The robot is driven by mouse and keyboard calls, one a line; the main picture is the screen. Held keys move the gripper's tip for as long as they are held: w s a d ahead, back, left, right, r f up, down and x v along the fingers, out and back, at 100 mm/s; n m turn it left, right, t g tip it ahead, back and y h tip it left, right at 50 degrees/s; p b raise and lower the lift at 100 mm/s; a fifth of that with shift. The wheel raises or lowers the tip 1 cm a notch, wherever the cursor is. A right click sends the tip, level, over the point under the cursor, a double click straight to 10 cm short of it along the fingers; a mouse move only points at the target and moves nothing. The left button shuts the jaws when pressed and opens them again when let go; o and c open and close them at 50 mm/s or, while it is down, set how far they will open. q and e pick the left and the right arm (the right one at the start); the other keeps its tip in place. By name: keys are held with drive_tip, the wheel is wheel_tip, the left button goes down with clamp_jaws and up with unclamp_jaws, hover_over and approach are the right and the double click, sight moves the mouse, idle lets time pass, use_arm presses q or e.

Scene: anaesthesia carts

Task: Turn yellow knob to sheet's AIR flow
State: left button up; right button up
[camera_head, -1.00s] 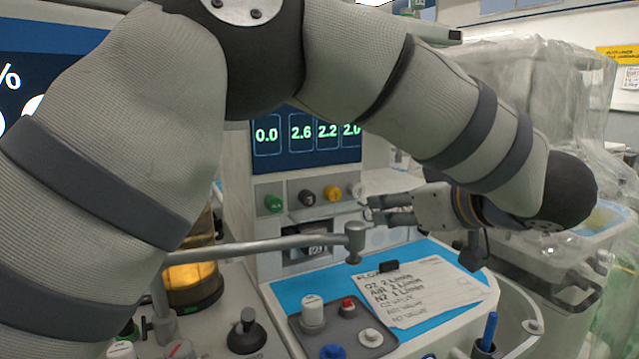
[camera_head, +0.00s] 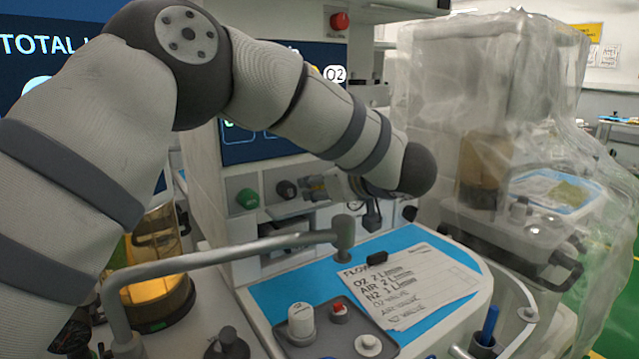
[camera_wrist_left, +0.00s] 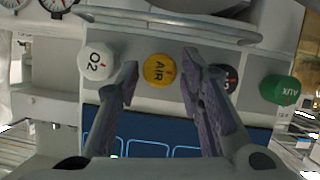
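The yellow AIR knob (camera_wrist_left: 159,70) shows in the left wrist view, its label sideways. My left gripper (camera_wrist_left: 160,63) is open, with one fingertip on each side of the yellow knob and gaps visible; I cannot tell how deep the tips reach. In the head view my left gripper (camera_head: 316,188) is in front of the knob row and hides the yellow knob. The handwritten sheet (camera_head: 440,268) lies on the blue worktop and appears to read AIR 2 L. The flow display (camera_head: 240,150) is mostly hidden behind my arm. My right gripper is not in view.
The white O2 knob (camera_wrist_left: 97,62) and a dark knob (camera_wrist_left: 230,77) flank the yellow one; the green AUX knob (camera_wrist_left: 280,89) is farther right. A grey bar (camera_head: 220,258) crosses before the worktop (camera_head: 300,292). A plastic-covered cart (camera_head: 500,130) stands at right.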

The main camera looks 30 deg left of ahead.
use_arm(q)
drive_tip(key=shift+w+a, duration=0.2)
drive_tip(key=shift+a, duration=0.1)
drive_tip(key=shift+c, duration=0.4)
clamp_jaws()
drive_tip(key=shift+f+m+g, duration=0.1)
drive_tip(key=shift+m+g, duration=0.2)
drive_tip(key=shift+m, duration=0.2)
drive_tip(key=shift+o, duration=0.4)
unclamp_jaws()
drive_tip(key=shift+d, duration=0.1)
drive_tip(key=v, duration=1.2)
